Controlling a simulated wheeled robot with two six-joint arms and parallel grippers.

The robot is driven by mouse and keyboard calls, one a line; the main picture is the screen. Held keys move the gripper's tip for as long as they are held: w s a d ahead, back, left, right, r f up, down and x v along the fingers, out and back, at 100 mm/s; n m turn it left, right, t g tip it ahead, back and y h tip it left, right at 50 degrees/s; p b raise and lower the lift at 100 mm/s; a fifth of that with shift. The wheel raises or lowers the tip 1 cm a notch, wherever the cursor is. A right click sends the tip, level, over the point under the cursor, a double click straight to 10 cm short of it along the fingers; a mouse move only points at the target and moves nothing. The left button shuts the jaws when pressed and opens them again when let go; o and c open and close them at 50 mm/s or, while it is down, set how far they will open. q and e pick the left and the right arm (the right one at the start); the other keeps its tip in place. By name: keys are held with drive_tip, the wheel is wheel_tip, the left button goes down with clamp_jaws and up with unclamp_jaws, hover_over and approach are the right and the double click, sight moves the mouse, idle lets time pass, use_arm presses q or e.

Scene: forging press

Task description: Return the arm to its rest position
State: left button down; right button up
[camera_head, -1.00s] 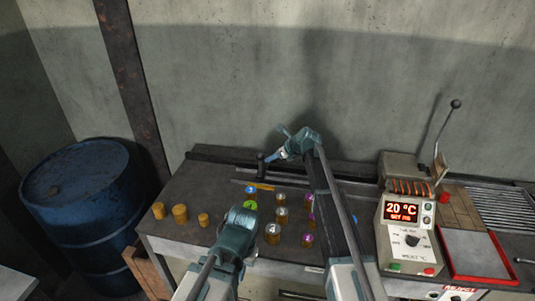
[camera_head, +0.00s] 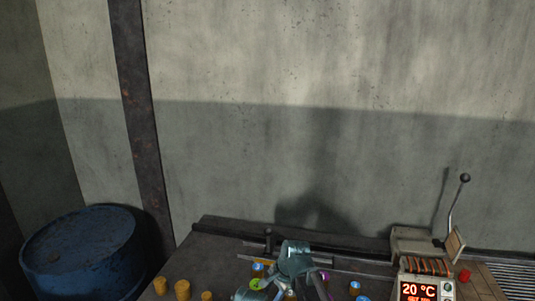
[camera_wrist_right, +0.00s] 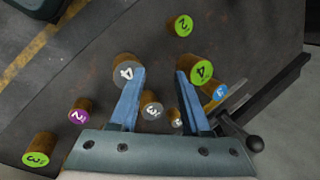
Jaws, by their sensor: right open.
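In the right wrist view my right gripper (camera_wrist_right: 160,95) is open, its two blue fingers apart. It is over the table, with numbered cylinders in view below. A grey-topped cylinder marked 4 (camera_wrist_right: 127,70) shows by the left finger and a green-topped one marked 4 (camera_wrist_right: 201,72) by the right finger. A smaller grey-topped one (camera_wrist_right: 152,108) shows between the fingers. No cylinder is seen gripped. In the head view my right arm's teal wrist part shows at the bottom centre, its fingers not clear. Only a small teal piece of my left arm shows at the bottom edge; its gripper is not visible.
A dark table (camera_head: 208,246) runs along the wall. Brown cylinders (camera_head: 183,289) stand at its left. A dark knobbed lever (camera_wrist_right: 254,143) lies close to the right finger. A control box reading 20 °C (camera_head: 418,291) is at right, a blue barrel (camera_head: 80,250) at left.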

drive_tip(key=s+d+n+g+h, duration=0.1)
drive_tip(key=s+d+n+h, duration=0.1)
drive_tip(key=s+n, duration=0.5)
drive_tip(key=s+d+f+n+g+h, duration=0.1)
drive_tip(key=s+d+n+h, duration=0.1)
drive_tip(key=s+n, duration=0.5)
drive_tip(key=s, duration=0.6)
drive_tip(key=shift+s+d+f+n, duration=0.15)
drive_tip(key=shift+s+f+n, duration=0.15)
drive_tip(key=shift+s, duration=0.1)
drive_tip(key=shift+c, duration=0.2)
idle(1.5)
